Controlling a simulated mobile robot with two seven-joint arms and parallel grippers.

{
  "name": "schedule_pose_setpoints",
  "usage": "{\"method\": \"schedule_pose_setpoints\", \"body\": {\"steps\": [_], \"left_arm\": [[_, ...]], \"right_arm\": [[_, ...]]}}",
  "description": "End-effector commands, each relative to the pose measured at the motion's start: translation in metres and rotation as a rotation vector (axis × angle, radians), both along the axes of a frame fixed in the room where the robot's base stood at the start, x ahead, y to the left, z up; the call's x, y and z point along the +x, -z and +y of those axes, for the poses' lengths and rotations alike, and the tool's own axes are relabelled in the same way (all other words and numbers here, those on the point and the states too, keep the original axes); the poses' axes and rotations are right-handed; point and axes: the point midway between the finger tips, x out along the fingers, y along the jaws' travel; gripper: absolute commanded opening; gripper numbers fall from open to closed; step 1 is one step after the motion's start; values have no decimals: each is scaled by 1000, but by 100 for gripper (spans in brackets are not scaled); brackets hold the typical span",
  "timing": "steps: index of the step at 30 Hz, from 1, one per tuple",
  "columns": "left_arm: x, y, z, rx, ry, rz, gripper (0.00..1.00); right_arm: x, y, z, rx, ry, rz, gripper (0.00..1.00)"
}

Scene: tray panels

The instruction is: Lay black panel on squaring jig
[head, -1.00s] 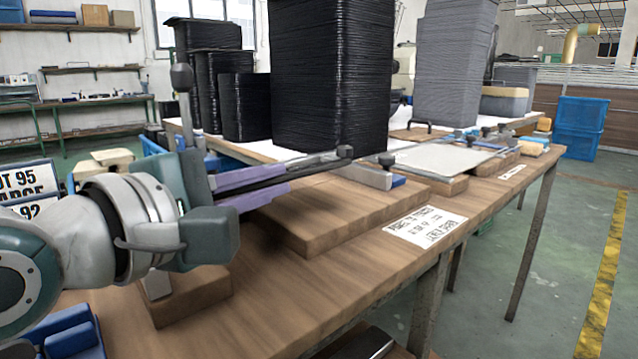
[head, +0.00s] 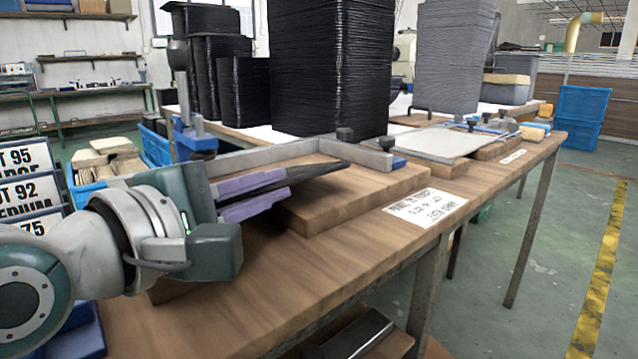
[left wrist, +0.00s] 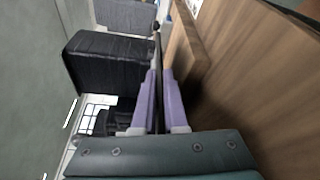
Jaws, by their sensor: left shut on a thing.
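My left gripper (head: 284,186), with purple fingers, is shut on a thin black panel (head: 322,169). The panel sticks out to the right from the fingers, over the squaring jig (head: 350,205), a wooden board with a metal fence and dark knobs along its back. The panel is held tilted; whether its far edge touches the jig I cannot tell. In the left wrist view the panel (left wrist: 158,70) shows as a thin dark edge between the purple fingers (left wrist: 160,102), beside the wooden board. Part of the jig is hidden behind my gripper. My right gripper is not in view.
Tall stacks of black panels (head: 328,70) stand behind the jig, and a grey stack (head: 455,60) stands farther right. A paper label (head: 426,206) lies at the bench's front edge. A second fixture with a pale plate (head: 437,144) is to the right.

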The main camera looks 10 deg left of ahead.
Motion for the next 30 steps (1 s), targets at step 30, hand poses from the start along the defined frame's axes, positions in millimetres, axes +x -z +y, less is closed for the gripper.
{"method": "schedule_pose_setpoints", "body": {"steps": [30], "left_arm": [[-2,20,0,-3,0,19,0]], "right_arm": [[0,6,0,0,0,0,50]]}}
